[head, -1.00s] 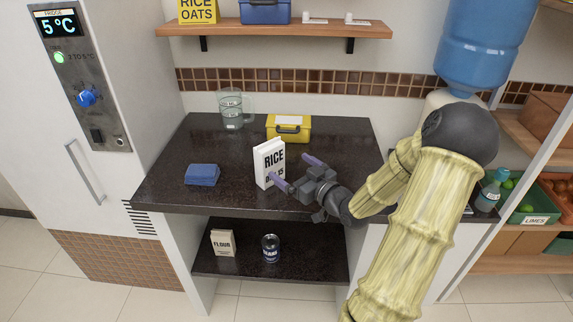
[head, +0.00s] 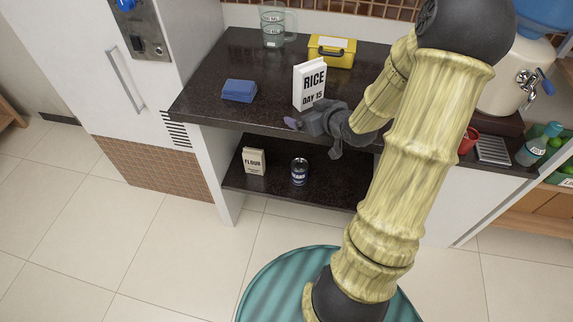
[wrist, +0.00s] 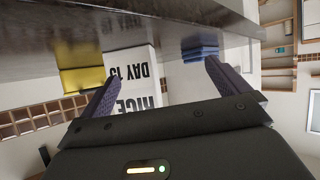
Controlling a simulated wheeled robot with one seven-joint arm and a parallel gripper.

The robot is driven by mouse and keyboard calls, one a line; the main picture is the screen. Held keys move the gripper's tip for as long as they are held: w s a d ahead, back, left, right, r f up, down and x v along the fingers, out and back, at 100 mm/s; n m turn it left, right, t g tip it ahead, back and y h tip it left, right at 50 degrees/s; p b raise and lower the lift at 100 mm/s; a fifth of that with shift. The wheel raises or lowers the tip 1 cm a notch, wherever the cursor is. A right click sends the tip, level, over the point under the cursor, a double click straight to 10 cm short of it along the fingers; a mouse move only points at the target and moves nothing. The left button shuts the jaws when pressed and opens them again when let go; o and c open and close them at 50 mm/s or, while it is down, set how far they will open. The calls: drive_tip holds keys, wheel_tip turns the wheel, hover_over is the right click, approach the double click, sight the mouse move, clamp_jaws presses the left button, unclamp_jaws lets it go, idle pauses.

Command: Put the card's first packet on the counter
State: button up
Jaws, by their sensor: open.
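A white packet (head: 309,84) labelled RICE, DAY 15 stands upright on the dark counter (head: 215,95), near its front edge. My gripper (head: 297,120) is open and empty, low in front of the packet at the counter's front edge. In the wrist view, which is upside down, the packet (wrist: 135,75) shows beyond and between the two spread fingers of my gripper (wrist: 161,72), closer to the left one. I see a gap to the right finger; contact with the left finger is unclear. No card is recognisable.
A blue folded cloth or block (head: 239,90), a yellow box (head: 331,51) and a glass jug (head: 273,25) stand on the counter. A flour packet (head: 254,161) and a can (head: 299,171) stand on the lower shelf (head: 275,188). A red cup (head: 467,140) is at right.

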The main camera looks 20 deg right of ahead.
drive_tip(key=s+a+m+g+h, duration=0.2)
drive_tip(key=s+a+g, duration=0.7)
drive_tip(key=s+a, duration=0.5)
drive_tip(key=s, duration=0.2)
drive_tip(key=shift+s+r, duration=0.3)
drive_tip(key=shift+s, duration=0.1)
drive_tip(key=shift+a, duration=0.1)
wheel_tip(320, 180, up, 10)
drive_tip(key=p, duration=0.9)
drive_tip(key=shift+p, duration=0.35)
drive_tip(key=shift+f, duration=0.2)
drive_tip(key=shift+c, duration=0.2)
